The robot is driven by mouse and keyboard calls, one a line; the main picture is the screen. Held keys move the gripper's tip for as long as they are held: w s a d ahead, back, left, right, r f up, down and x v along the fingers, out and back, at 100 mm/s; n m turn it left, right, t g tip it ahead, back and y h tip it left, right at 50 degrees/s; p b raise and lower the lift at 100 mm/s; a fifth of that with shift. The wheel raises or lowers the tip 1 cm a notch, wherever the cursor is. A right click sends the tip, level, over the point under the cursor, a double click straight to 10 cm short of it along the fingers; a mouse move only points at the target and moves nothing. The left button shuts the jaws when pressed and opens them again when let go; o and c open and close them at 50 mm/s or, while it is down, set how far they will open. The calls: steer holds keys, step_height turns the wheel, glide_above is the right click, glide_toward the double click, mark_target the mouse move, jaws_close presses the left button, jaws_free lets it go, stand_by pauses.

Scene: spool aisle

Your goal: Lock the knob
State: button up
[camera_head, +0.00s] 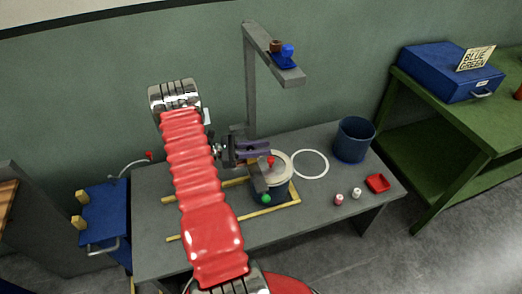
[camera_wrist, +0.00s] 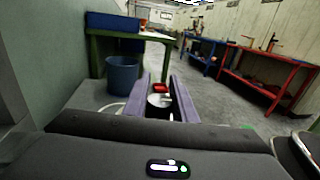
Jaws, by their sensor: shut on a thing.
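My gripper (camera_head: 268,150) reaches in from the left over the grey bench, its purple fingers at a small fixture. A red knob (camera_head: 270,160) shows right at the fingertips, beside a pale round disc (camera_head: 283,166). The jaws are shut on the knob, though their grip is mostly hidden in the head view. A grey block (camera_head: 259,179) lies below the fingers, with a green ball (camera_head: 265,199) at its lower end.
A grey post with an overhanging arm (camera_head: 273,48) rises behind the gripper. A blue bin (camera_head: 354,139), a white ring (camera_head: 311,164), two small capped pieces and a red tray (camera_head: 378,183) stand to the right. Yellow rails (camera_head: 238,228) frame the fixture.

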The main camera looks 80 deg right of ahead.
steer(key=o, duration=1)
steer(key=shift+o, duration=0.2)
steer(key=shift+w, duration=0.1)
steer(key=v, duration=1.3)
steer(key=shift+w+a, duration=0.2)
steer(key=shift+w, duration=0.05)
